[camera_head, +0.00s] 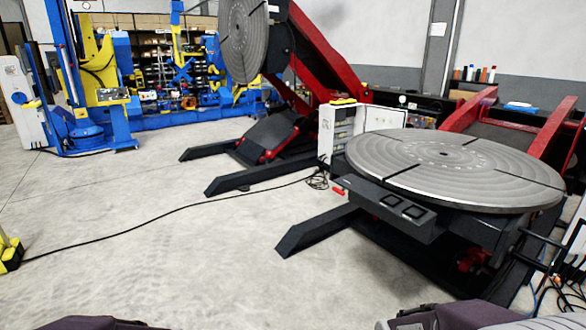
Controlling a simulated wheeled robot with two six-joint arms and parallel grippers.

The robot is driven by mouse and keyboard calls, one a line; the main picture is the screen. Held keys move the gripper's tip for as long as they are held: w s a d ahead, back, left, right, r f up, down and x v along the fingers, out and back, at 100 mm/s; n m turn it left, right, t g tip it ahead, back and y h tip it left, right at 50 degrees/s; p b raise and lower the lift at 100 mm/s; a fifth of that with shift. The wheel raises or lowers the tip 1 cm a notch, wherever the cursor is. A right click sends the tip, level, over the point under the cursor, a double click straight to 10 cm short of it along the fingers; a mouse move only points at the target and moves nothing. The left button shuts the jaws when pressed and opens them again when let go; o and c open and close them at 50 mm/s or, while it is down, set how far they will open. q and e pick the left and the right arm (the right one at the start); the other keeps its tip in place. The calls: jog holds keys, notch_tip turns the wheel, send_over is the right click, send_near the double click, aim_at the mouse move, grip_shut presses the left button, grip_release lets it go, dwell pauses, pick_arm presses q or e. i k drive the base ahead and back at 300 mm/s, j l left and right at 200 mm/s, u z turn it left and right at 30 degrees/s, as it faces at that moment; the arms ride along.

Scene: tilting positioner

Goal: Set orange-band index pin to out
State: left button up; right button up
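A tilting positioner with a round, grooved grey table (455,170) stands at the right, its table lying nearly flat on a dark base (400,215). A second positioner behind it has its round grey table (243,38) tipped nearly upright on a red arm (325,52). I cannot make out an index pin with an orange band on either machine. A small red part (338,191) shows by the near base, too small to identify. Dark parts of my own arms show at the bottom edge, but neither gripper is in view.
Dark floor legs (318,228) stick out toward the left. A black cable (150,222) runs across the concrete floor. A white cabinet (340,130) stands between the machines. Blue and yellow equipment (105,75) stands at the back left. The floor at centre left is otherwise clear.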

aim_at(341, 192)
jog(key=i, duration=0.85)
jog(key=i+u, duration=0.1)
jog(key=i, duration=0.7)
jog(key=i+l, duration=0.15)
jog(key=i, duration=0.7)
jog(key=i+l+u, duration=0.1)
jog(key=l, duration=0.2)
jog(key=i+l+u, duration=0.15)
jog(key=l, duration=0.2)
